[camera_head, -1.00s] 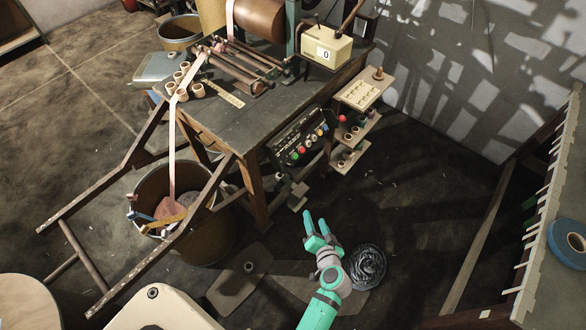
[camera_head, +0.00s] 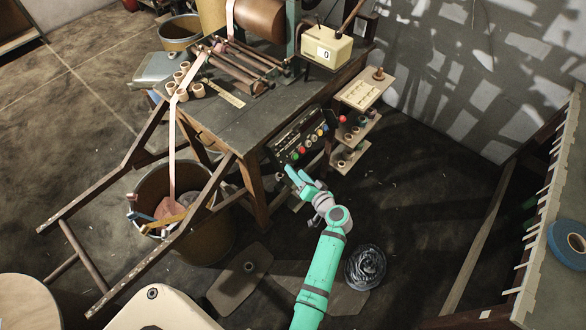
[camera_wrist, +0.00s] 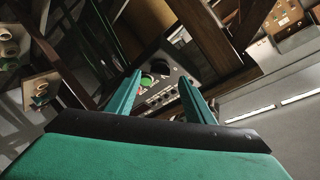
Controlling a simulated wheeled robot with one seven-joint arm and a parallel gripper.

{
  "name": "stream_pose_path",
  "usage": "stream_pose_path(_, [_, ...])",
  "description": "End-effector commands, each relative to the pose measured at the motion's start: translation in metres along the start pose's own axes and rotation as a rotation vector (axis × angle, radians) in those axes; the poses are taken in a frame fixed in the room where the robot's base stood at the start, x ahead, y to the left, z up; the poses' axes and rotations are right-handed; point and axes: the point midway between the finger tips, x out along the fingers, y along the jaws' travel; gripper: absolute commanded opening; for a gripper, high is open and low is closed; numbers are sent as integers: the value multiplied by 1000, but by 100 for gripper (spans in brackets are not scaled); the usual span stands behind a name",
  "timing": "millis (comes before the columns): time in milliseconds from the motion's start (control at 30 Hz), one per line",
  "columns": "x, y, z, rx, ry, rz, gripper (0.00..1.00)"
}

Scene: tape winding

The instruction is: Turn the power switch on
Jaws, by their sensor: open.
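The black control panel (camera_head: 300,139) with coloured buttons hangs under the right front side of the wooden workbench. A red button and a green button show near its lower left end. My gripper (camera_head: 294,174) is open and empty, just below and in front of the panel's lower end, apart from it. In the wrist view my gripper (camera_wrist: 160,88) has its two fingers spread, with the panel (camera_wrist: 166,92) showing between and beyond them. A green button (camera_wrist: 147,81) shows near the left finger. I cannot tell which control is the power switch.
The workbench (camera_head: 240,120) carries rollers and a counter box (camera_head: 327,50). Small shelves (camera_head: 362,90) stand right of the panel.

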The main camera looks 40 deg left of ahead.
Motion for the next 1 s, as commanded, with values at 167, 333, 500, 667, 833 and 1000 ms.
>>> stream_pose_path(167, [24,0,-1,0,0,0,48])
stream_pose_path(333, [34,0,0,1,0,0,48])
stream_pose_path(500, [36,0,0,1,1,1,48])
stream_pose_path(667, [36,0,0,0,0,0,41])
stream_pose_path(833, [35,0,0,0,0,1,7])
stream_pose_path(1000, [35,0,0,5,0,3,7])
